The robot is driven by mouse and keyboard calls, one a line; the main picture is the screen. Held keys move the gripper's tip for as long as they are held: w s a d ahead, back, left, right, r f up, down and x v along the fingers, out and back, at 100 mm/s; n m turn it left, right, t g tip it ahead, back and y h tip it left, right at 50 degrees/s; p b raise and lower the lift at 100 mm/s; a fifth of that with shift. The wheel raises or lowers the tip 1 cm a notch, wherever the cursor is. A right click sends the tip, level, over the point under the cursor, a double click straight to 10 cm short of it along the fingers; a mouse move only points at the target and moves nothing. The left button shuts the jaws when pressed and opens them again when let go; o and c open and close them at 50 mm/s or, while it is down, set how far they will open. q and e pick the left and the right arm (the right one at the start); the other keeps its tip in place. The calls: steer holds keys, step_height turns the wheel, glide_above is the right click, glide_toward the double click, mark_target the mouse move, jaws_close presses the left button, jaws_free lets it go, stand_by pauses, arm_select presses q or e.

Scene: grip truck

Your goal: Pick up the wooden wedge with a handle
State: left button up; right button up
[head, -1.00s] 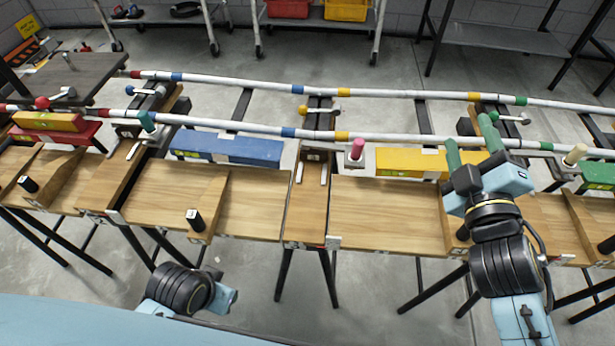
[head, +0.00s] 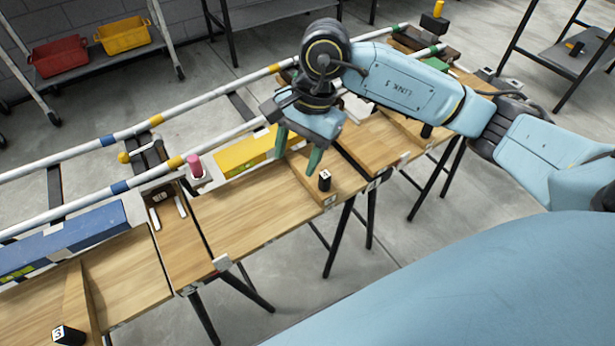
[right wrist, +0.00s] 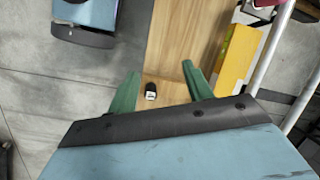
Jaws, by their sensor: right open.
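A wooden wedge (head: 327,195) lies on the plank table top near its front edge, with an upright black handle (head: 324,181) that has a white mark on top. My right gripper (head: 298,152), with green fingers, is open and empty above and just behind the handle. In the right wrist view the handle (right wrist: 151,91) shows between the two open fingers (right wrist: 161,70), closer to the left one, and they do not appear to grip it. A second wedge (head: 82,300) with a black handle (head: 68,335) is at lower left. My left gripper is out of view.
A yellow block (head: 245,153) and a pink peg (head: 195,167) stand behind the planks. A blue block (head: 65,240) is at left. White pipes (head: 215,140) with coloured bands run along the back. Red (head: 59,55) and yellow (head: 123,35) bins are on a shelf.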

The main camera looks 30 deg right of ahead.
mark_target(325, 174)
steer(key=w+d+h, duration=0.1)
steer(key=d+h, duration=0.2)
steer(key=d, duration=0.3)
step_height(325, 174, down, 7)
steer(key=shift+r+b, duration=0.2)
steer(key=shift+b, duration=0.7)
steer(key=f, duration=0.1)
steer(key=f+b, duration=0.1)
steer(key=f, duration=0.3)
steer(key=shift+s+d+f+b, duration=0.1)
steer(key=shift+s+d+b, duration=0.1)
steer(key=shift+d+b, duration=0.1)
steer(key=shift+f, duration=0.35)
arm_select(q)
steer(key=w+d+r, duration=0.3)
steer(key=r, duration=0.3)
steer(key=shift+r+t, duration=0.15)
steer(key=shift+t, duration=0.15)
arm_select(e)
jaws_close()
